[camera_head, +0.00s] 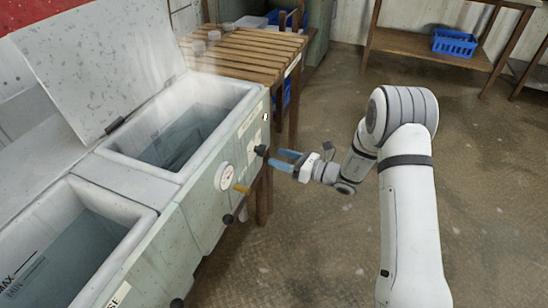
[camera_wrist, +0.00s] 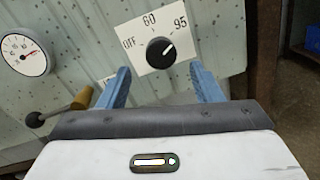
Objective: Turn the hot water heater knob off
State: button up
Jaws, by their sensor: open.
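The heater knob (camera_wrist: 160,52) is a round black dial on a white plate (camera_wrist: 140,30) marked OFF, 60 and 95. Its white pointer mark aims to the upper right, towards 95 and away from OFF. In the head view the knob (camera_head: 261,150) is on the front panel of the heater tank (camera_head: 205,205). My gripper (camera_head: 276,159) is open and empty just in front of the knob. In the wrist view its blue fingers (camera_wrist: 160,70) stand left and right of the knob, with a gap on each side. No contact is visible.
The tank lid (camera_head: 100,60) is raised. A wooden slatted table (camera_head: 250,50) stands behind. The floor at right is clear.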

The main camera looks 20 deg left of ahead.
aim_at(265, 152)
jog(key=a, duration=0.4)
jog(key=shift+w+a+b, duration=0.3)
jog(key=shift+w+a, duration=0.05)
jog(key=shift+a, duration=0.05)
